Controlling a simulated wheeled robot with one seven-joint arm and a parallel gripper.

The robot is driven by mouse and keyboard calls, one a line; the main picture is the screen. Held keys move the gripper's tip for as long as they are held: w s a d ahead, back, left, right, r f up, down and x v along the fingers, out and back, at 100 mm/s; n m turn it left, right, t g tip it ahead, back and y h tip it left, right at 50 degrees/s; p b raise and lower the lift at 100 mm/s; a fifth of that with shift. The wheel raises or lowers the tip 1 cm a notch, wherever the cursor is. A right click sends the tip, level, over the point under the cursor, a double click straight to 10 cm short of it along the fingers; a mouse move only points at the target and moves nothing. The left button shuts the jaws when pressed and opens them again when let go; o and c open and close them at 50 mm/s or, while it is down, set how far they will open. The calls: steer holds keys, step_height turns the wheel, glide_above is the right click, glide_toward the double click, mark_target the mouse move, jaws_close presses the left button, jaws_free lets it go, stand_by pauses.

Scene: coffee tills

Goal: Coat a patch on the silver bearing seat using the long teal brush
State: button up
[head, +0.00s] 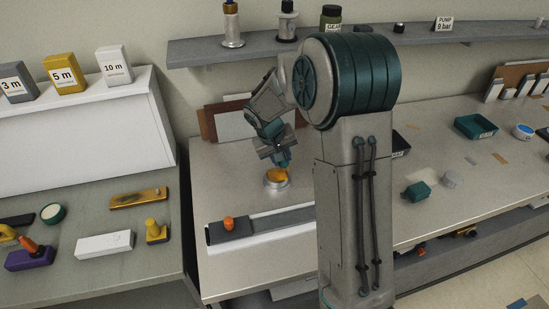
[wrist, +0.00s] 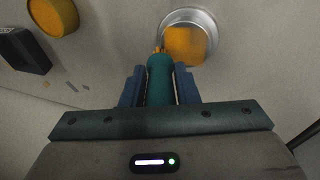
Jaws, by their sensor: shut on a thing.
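My gripper (head: 282,158) is shut on the long teal brush (wrist: 160,80), whose handle sits between the two blue fingers in the wrist view. The brush points away from the wrist, and its small orange tip shows beside the silver bearing seat (wrist: 204,20). The seat is a round, shiny dish on the bench, and it also shows in the head view (head: 277,185) just under my gripper. An orange area (wrist: 184,46) covers part of its inside. The brush tip is at the seat's near left rim; I cannot tell whether it touches.
A grey rail with an orange knob (head: 228,223) lies in front of the seat. In the wrist view, an orange round thing (wrist: 52,14) and a black block (wrist: 22,50) lie to the left. Bare bench surrounds the seat. A shelf (head: 200,52) runs above.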

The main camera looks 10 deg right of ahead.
steer(key=shift+d+r+p, duration=0.15)
steer(key=shift+r+p, duration=2.15)
steer(key=shift+r, duration=1.75)
